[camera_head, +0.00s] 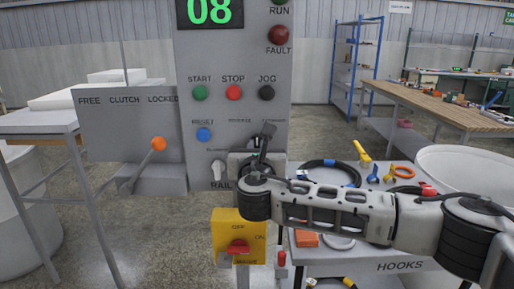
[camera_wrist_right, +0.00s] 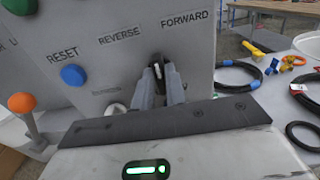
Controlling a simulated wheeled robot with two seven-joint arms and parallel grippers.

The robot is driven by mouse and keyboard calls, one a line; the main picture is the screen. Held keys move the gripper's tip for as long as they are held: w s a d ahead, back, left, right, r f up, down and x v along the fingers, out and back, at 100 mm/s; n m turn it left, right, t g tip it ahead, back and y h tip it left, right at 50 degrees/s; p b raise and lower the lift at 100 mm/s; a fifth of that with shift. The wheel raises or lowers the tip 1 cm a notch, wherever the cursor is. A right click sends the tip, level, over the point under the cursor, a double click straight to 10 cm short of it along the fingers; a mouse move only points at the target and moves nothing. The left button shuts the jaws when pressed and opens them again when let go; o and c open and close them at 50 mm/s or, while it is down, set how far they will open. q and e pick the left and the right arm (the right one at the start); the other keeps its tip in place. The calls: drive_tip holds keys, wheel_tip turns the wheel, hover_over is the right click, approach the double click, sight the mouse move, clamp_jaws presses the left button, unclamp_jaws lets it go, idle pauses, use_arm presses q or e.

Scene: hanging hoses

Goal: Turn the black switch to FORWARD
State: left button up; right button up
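The black switch (camera_wrist_right: 157,70) is on the grey control panel (camera_wrist_right: 95,75), below and between the words REVERSE and FORWARD in the right wrist view. A light mark on its knob points roughly straight up, between the two words. My right gripper (camera_wrist_right: 158,78) has one finger on each side of the knob, close against it, and looks shut on it. In the head view my right gripper (camera_head: 264,137) reaches in from the right and hides most of the switch. My left gripper is not in view.
Near the switch are a blue RESET button (camera_head: 204,134) and the JOG button (camera_head: 266,92). A lever with an orange knob (camera_head: 158,144) stands to the left. A yellow switch box (camera_head: 228,255) is below. A table with hoses (camera_head: 330,172) is at the right.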

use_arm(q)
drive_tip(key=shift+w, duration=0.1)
use_arm(e)
clamp_jaws()
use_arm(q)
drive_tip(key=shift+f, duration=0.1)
use_arm(e)
drive_tip(key=shift+f, duration=0.1)
use_arm(q)
drive_tip(key=b, duration=0.1)
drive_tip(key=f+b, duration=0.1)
drive_tip(key=b, duration=0.1)
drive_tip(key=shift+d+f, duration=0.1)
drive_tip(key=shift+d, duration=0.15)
use_arm(e)
drive_tip(key=m, duration=0.8)
drive_tip(key=shift+d+m, duration=0.2)
drive_tip(key=shift+m, duration=0.2)
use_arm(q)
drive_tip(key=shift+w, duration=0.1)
use_arm(e)
drive_tip(key=o, duration=0.6)
unclamp_jaws()
